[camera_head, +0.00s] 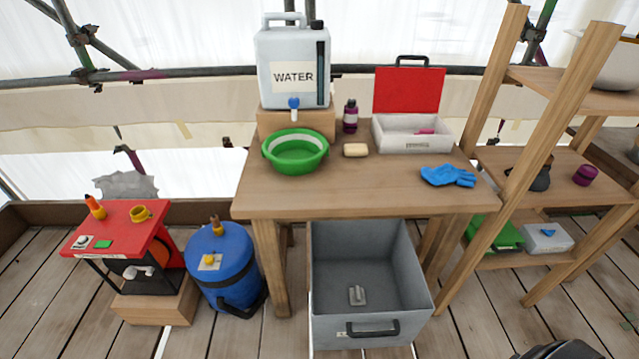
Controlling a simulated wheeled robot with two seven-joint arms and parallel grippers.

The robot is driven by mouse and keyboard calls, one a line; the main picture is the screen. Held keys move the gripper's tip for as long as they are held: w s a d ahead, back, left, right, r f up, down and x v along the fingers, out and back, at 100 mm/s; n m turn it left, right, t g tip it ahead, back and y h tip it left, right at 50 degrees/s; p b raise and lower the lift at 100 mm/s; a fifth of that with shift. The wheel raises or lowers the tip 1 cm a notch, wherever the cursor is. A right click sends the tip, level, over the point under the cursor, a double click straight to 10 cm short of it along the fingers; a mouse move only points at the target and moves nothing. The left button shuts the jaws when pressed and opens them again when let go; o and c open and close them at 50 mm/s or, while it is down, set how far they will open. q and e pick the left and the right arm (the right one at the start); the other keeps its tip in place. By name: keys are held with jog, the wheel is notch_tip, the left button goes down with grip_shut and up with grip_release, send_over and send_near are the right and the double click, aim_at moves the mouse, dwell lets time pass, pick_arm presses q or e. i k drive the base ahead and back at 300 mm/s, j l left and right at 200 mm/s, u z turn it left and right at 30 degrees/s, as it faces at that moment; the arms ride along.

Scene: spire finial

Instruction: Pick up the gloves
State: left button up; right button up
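The blue gloves (448,175) lie flat on the right front part of the wooden table top (370,200), close to its right edge. They look like a small bunched pair, and I cannot tell one glove from the other. Nothing covers them. Neither of my grippers shows in the head view. A dark rounded shape at the bottom right edge may be part of my own arm, but no fingers are visible there.
A green basin (295,151), a sponge-like block (355,150), a dark bottle (350,116), a water container (293,65) and an open red-lidded box (413,133) stand behind or left of the gloves. A wooden shelf (548,175) rises at right. A grey crate (368,280) sits below.

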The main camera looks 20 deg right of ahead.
aim_at(446, 173)
jog(key=z, duration=1.65)
jog(key=l, duration=0.35)
